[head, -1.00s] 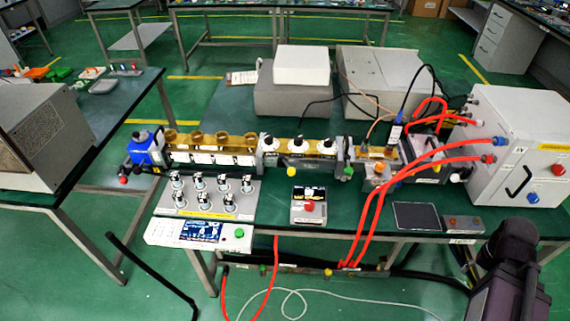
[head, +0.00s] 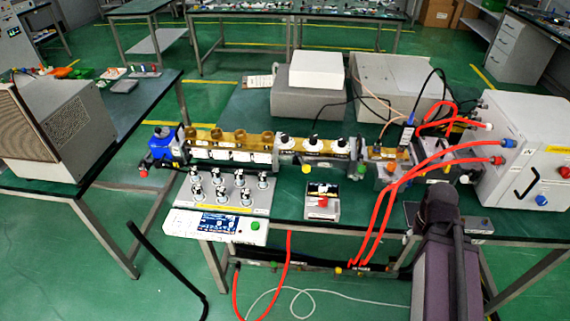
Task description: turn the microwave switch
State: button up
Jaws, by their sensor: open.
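The microwave generator setup stands on the green table. A white cabinet (head: 520,165) at the right has a black handle, a red knob (head: 563,171) and a blue knob (head: 541,200) on its front. A small box with a dark display and a red knob (head: 323,202) sits near the table's front edge. A white panel (head: 185,222) with a blue screen and a green button (head: 255,225) lies at the front left. I cannot tell which of these is the microwave switch. My arm rises at the lower right, in front of the table edge; its gripper fingers do not show.
Red hoses (head: 385,205) run from the cabinet across the table and down its front edge. A brass waveguide row (head: 230,140) and a plate with several black-and-white knobs (head: 225,190) stand in the middle. Another table (head: 150,110) bears a beige box (head: 60,130) at the left.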

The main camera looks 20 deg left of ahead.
aim_at(323, 201)
jog(key=u, duration=0.9)
jog(key=k, duration=0.9)
jog(key=z, duration=0.05)
jog(key=i, duration=0.65)
jog(key=u, duration=0.05)
